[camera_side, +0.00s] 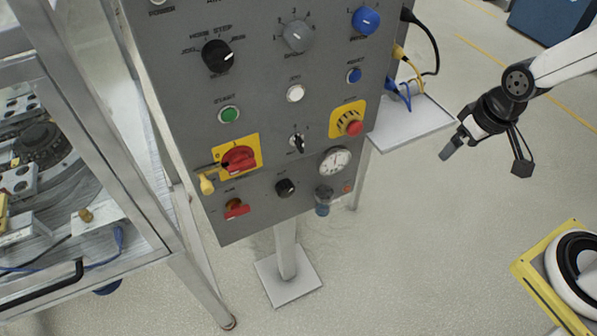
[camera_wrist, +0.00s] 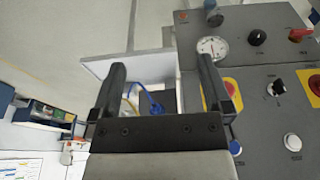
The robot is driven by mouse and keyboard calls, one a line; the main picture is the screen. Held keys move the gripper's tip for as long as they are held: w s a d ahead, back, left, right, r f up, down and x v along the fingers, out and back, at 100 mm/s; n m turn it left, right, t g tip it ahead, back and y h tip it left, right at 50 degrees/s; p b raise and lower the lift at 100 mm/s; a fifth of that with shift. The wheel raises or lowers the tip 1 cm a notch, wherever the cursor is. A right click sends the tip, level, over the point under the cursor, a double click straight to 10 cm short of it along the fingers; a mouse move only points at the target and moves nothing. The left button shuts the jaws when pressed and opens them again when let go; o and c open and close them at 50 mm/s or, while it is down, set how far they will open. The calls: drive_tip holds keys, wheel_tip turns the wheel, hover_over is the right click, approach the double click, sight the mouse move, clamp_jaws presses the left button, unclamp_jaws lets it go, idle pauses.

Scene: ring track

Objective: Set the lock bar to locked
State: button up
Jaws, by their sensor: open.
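The grey control panel (camera_side: 270,110) stands upright on a post in the side view. A red rotary handle (camera_side: 238,160) sits on a yellow plate at its lower left. A small bar with a yellow knob end (camera_side: 207,184) projects left from this handle's plate; it looks like the lock bar, and its exact setting is hard to tell. My gripper (camera_side: 485,160) is open and empty, right of the panel and well apart from it. In the wrist view my gripper (camera_wrist: 162,68) has its two dark fingers spread. The red handle's yellow plate (camera_wrist: 315,78) is cut by the right edge there; no bar is visible.
A red lever (camera_side: 236,209), black knob (camera_side: 285,187), gauge (camera_side: 335,161) and red stop button (camera_side: 354,127) are near the handle. A side shelf (camera_side: 410,130) with cables juts out between panel and gripper. A framed machine (camera_side: 150,215) stands left. Floor before the panel is clear.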

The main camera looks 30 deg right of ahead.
drive_tip(key=c, duration=0.4)
drive_tip(key=shift+w+v, duration=0.55)
drive_tip(key=shift+v, duration=1.85)
drive_tip(key=shift+c, duration=0.2)
drive_tip(key=w+a+r+t+y, duration=0.1)
drive_tip(key=w+a+t, duration=0.1)
drive_tip(key=w+a, duration=0.5)
drive_tip(key=w+a+m+t+y, duration=0.1)
drive_tip(key=w+a+t+y, duration=0.1)
drive_tip(key=a, duration=0.8)
drive_tip(key=w+a+r+t+y, duration=0.1)
drive_tip(key=w+a+t, duration=0.3)
drive_tip(key=a, duration=0.5)
drive_tip(key=s+a+f+m+t, duration=0.1)
drive_tip(key=s+a+m+t, duration=0.1)
drive_tip(key=a, duration=0.6)
drive_tip(key=s+a+f+m+t, duration=0.1)
drive_tip(key=s+a+m, duration=0.1)
drive_tip(key=a, duration=0.7)
approach(205, 184)
wheel_tip(205, 184, down, 2)
drive_tip(key=w, duration=0.2)
drive_tip(key=shift+s+a+t, duration=0.1)
drive_tip(key=shift+a+t, duration=0.2)
drive_tip(key=shift+a, duration=0.1)
